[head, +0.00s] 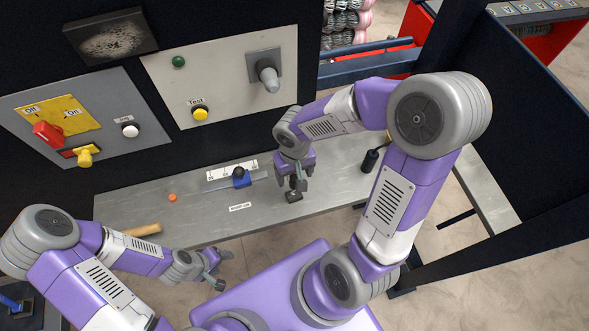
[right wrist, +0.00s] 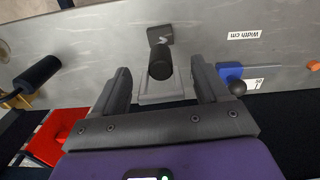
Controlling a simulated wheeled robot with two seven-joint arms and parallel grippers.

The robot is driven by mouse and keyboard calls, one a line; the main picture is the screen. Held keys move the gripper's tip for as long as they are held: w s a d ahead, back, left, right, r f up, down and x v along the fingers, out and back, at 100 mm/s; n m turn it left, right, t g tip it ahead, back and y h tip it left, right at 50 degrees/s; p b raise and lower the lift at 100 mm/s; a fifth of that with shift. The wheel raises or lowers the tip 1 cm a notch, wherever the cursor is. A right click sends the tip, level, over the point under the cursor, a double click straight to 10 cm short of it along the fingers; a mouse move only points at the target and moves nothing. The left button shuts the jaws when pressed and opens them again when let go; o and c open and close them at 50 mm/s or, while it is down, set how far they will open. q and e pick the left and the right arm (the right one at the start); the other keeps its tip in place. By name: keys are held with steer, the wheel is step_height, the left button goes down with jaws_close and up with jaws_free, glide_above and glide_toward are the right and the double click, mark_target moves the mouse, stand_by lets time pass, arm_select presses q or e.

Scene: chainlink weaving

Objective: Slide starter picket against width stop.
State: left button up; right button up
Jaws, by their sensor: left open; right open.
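The width stop, a blue slider with a black knob (head: 240,178), sits on a ruled scale on the grey bench. It also shows right of my fingers in the right wrist view (right wrist: 229,72). My right gripper (head: 297,184) is open above the bench, right of the stop. Between its fingers (right wrist: 163,85) shows a black knob (right wrist: 160,65) on a small grey piece; the fingers appear apart from it. I cannot make out a starter picket for certain. My left gripper (head: 222,270) is open and empty in front of the bench.
A "Width cm" label (right wrist: 244,35) lies on the bench (head: 330,185). A black-handled tool (head: 370,160) stands to the right, an orange button (head: 172,198) and wooden handle (head: 142,230) to the left. Control panels (head: 220,75) rise behind the bench.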

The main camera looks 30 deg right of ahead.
steer(key=shift+w, duration=0.1)
steer(key=shift+c, duration=0.6)
steer(key=c, duration=1.1)
